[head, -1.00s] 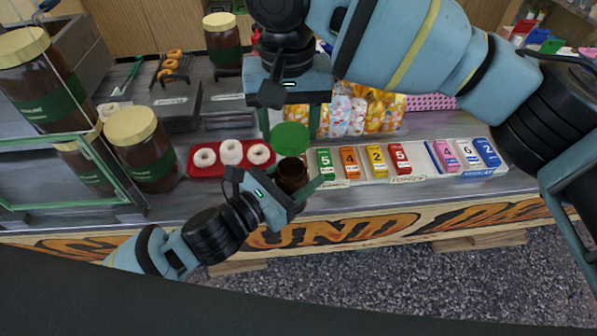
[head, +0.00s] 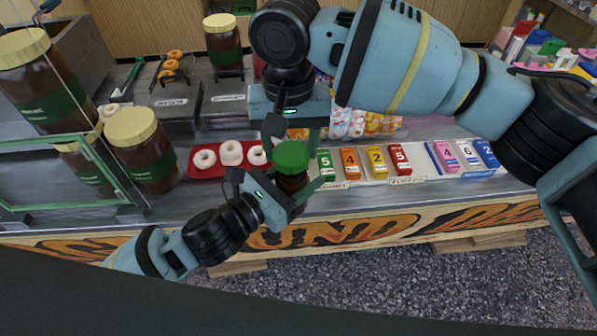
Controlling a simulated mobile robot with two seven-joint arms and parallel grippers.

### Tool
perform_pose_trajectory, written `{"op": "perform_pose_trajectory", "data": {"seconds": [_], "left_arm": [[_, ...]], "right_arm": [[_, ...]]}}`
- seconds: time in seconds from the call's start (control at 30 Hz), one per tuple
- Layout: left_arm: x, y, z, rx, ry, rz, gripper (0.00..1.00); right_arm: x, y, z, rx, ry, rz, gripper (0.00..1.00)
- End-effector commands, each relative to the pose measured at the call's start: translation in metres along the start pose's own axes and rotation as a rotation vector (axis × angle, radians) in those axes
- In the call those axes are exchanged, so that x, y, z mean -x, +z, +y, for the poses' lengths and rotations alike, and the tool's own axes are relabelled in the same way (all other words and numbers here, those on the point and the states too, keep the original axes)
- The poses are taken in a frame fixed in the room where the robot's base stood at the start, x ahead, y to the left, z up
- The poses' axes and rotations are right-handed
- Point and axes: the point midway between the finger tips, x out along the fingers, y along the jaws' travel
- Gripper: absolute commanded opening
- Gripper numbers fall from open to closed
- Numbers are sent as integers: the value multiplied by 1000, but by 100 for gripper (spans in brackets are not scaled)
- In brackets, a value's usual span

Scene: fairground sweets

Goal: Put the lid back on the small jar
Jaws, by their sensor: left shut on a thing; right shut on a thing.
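The small brown jar (head: 291,184) stands upright near the counter's front edge. My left gripper (head: 301,195) is shut around the jar from the front left. The green lid (head: 291,157) is level over the jar's mouth, held from above by my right gripper (head: 292,150), which is shut on it. From this angle the lid covers the jar's mouth. I cannot tell whether the lid touches the rim.
A red tray (head: 202,171) with white doughnuts is left of the jar. Numbered price blocks (head: 376,163) stand close on its right. Large brown jars (head: 143,150) stand at the left. Bagged sweets (head: 350,122) lie behind, partly hidden by my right arm.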

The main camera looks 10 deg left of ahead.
Motion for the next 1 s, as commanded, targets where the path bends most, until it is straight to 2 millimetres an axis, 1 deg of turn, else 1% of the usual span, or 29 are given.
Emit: {"op": "perform_pose_trajectory", "data": {"seconds": [0.53,0.9,1.0], "left_arm": [[0,2,0,-1,-1,-3,7],[0,2,0,-1,-1,-3,7],[0,2,0,-1,-1,-3,7]], "right_arm": [[0,1,0,0,1,1,33],[-16,1,0,0,1,0,33],[-18,1,0,0,2,1,33]]}}
